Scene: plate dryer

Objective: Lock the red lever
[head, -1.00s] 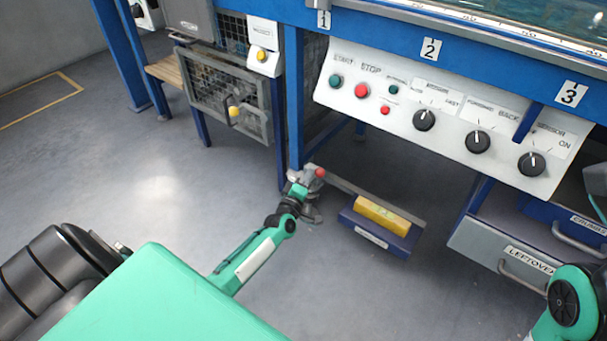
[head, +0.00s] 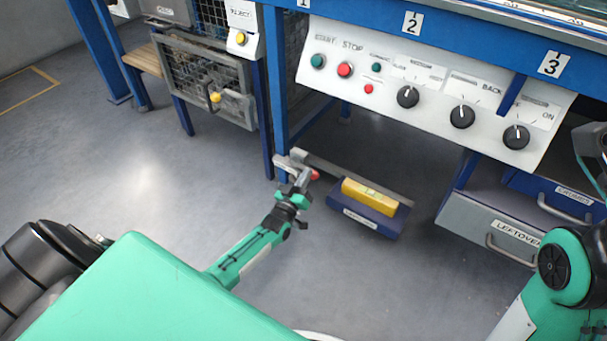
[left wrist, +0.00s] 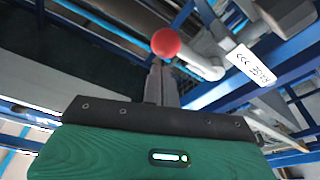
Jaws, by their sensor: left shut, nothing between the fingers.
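The red lever's round red knob (head: 314,175) shows near the foot of the blue table leg, beside grey metal parts. In the left wrist view the red knob (left wrist: 165,43) stands just beyond the fingers, with a pale grey rod to its right. My left gripper (head: 303,180) is shut and empty, close against the left side of the knob. I cannot tell whether it touches it. In the left wrist view the shut fingers (left wrist: 161,84) point toward the knob. My right arm is at the right edge, and its gripper does not show clearly.
A white control panel (head: 430,100) hangs above. The leftovers drawer (head: 480,222) is at right, a wire cage (head: 205,80) at left. The floor (head: 120,180) at left is clear.

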